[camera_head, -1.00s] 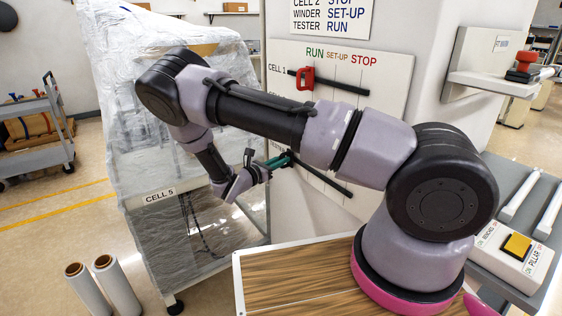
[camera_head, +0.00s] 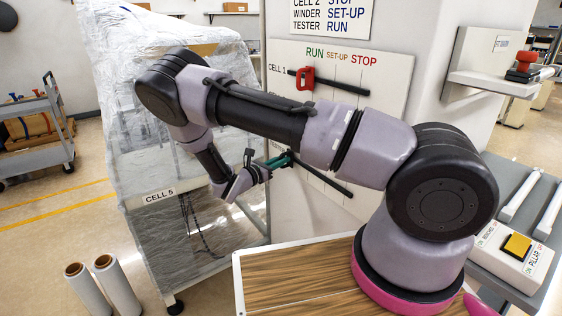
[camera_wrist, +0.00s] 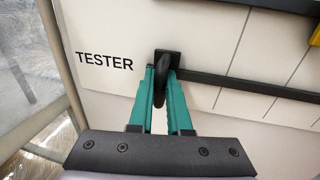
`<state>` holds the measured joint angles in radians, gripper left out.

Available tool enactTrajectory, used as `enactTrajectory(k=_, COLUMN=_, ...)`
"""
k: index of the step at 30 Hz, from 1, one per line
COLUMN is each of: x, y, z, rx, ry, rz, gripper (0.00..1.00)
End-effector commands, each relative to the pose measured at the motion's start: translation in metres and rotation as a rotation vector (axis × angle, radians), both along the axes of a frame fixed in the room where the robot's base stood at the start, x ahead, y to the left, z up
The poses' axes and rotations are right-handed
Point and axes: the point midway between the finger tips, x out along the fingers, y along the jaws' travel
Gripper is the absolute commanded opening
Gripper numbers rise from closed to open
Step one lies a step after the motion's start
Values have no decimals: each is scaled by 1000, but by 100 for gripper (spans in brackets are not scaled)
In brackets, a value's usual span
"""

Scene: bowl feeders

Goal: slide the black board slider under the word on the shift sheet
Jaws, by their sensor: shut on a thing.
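The black slider (camera_wrist: 165,62) sits at the left end of the dark rail (camera_wrist: 240,84) in the TESTER row, beside the printed word TESTER, left of the first column line. My gripper (camera_wrist: 161,82) has green fingers shut on the slider's looped black handle. In the head view my gripper (camera_head: 270,163) is at the board's lower left, and my arm hides much of the board (camera_head: 392,105). The shift sheet (camera_head: 332,16) above reads CELL 2 STOP, WINDER SET-UP, TESTER RUN. The board's headings are RUN, SET-UP, STOP, left to right.
A red slider (camera_head: 306,77) is on the CELL 1 rail, near RUN. A yellow piece (camera_wrist: 315,32) shows at the wrist view's right edge, near the rail above. A plastic-wrapped machine marked CELL 5 (camera_head: 160,196) stands left of my gripper. The TESTER rail right of the slider looks clear.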

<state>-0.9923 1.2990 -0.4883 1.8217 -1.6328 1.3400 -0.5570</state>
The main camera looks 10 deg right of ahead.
Motion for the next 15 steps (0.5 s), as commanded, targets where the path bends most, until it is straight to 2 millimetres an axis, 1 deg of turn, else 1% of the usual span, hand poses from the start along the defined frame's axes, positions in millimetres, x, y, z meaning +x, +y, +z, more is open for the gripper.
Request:
enactTrajectory(k=2, x=-7, y=-2, z=-1, rx=-1, ry=3, rz=1, gripper=0)
enactTrajectory(k=9, x=-58, y=-22, z=-2, rx=-4, ry=7, rz=-1, gripper=0)
enactTrajectory(k=12, x=-72, y=-29, z=-1, rx=-1, ry=5, rz=-1, gripper=0)
enactTrajectory(k=15, x=-79, y=-31, z=-1, rx=0, ry=5, rz=0, gripper=0)
